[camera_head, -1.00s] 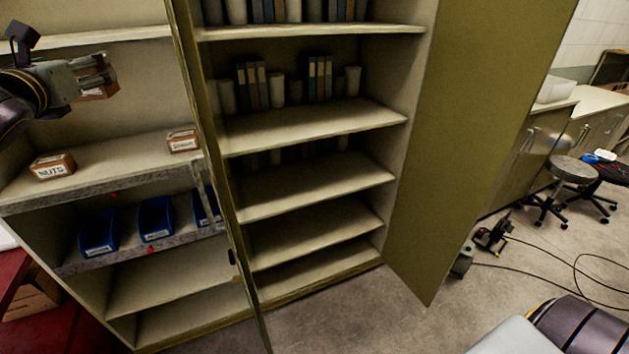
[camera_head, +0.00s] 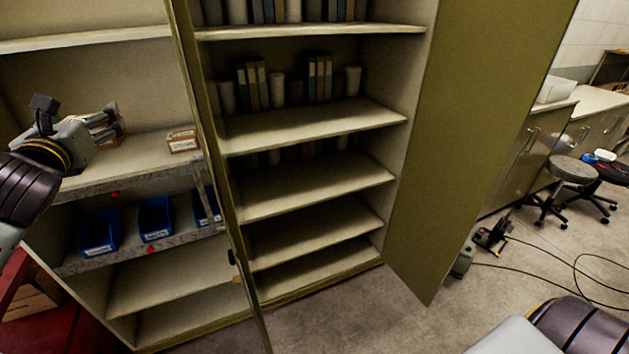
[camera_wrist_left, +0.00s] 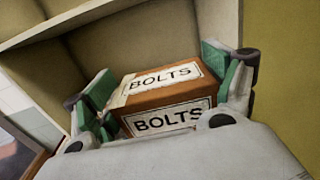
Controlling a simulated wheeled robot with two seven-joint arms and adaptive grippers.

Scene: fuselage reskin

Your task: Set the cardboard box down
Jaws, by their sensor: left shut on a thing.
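My left gripper (camera_head: 107,127) is at the left cabinet, just over the shelf that has a small labelled box on it. It is shut on a brown cardboard box (camera_wrist_left: 168,94), whose white labels read BOLTS in the left wrist view. The box sits between the two green-padded fingers. In the head view the box is mostly hidden behind the gripper, and I cannot tell whether it touches the shelf (camera_head: 145,151). My right gripper is not in view; part of my right arm shows at the lower right.
A small labelled cardboard box (camera_head: 182,140) stands on the same shelf to the right, with bare shelf between. Blue bins (camera_head: 155,219) sit on the shelf below. A cabinet door edge (camera_head: 215,170) stands right of the shelf. Another shelf (camera_head: 85,38) runs above.

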